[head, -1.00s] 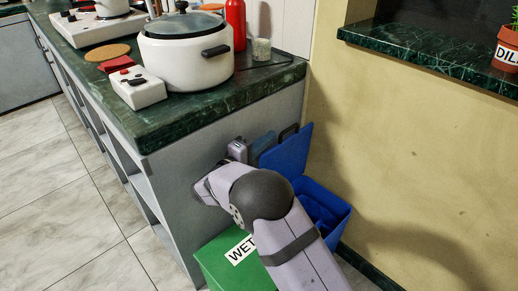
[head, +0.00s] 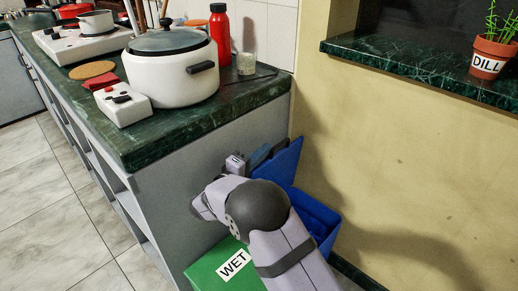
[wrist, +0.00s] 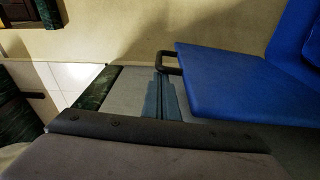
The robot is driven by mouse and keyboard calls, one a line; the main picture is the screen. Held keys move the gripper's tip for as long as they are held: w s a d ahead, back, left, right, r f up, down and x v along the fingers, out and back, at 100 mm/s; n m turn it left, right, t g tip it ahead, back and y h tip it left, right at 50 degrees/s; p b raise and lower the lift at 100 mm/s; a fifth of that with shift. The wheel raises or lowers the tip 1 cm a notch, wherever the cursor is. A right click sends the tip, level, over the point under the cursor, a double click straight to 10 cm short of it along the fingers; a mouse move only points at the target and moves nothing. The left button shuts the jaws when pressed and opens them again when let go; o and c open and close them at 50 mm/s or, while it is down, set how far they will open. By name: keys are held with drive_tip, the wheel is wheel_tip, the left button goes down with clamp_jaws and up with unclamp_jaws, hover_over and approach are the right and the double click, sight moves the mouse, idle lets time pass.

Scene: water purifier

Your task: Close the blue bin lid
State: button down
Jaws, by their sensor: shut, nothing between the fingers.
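The blue bin (head: 318,215) stands on the floor past the end of the counter, partly hidden by my arm. Its blue lid (head: 286,162) is raised open, tilted up on the side towards the counter, with a black handle (head: 280,147) at its upper edge. In the wrist view the lid (wrist: 225,85) fills the right side, with its handle (wrist: 168,65) at the left edge. My gripper (head: 258,156) is shut and empty, between the counter end and the lid. Its fingers (wrist: 165,98) appear close beside the lid in the wrist view; I cannot tell if they touch it.
A green bin (head: 222,265) marked WET stands left of the blue bin, below my arm. The counter (head: 195,140) with a white pot (head: 170,78) is on the left. The yellow wall (head: 400,150) is close on the right, with a stone ledge (head: 420,62) above.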

drive_tip(key=s+d+f+m+h, duration=0.1)
drive_tip(key=s+d+f+m, duration=0.55)
drive_tip(key=s+d, duration=0.45)
drive_tip(key=s+d+f+m+b, duration=0.3)
drive_tip(key=d+f+b, duration=0.1)
drive_tip(key=f+b, duration=0.1)
drive_tip(key=s+d+f+m+h+b, duration=0.1)
drive_tip(key=s+d+f+m+b, duration=0.2)
drive_tip(key=f, duration=0.5)
drive_tip(key=shift+s+d+f+m+b, duration=0.2)
drive_tip(key=shift+s+d+m+b, duration=0.25)
drive_tip(key=shift+s+b, duration=0.5)
drive_tip(key=shift+w+a, duration=0.1)
drive_tip(key=shift+a, duration=0.1)
drive_tip(key=r+p+v, duration=0.1)
drive_tip(key=v, duration=0.6)
drive_tip(key=shift+f, duration=0.5)
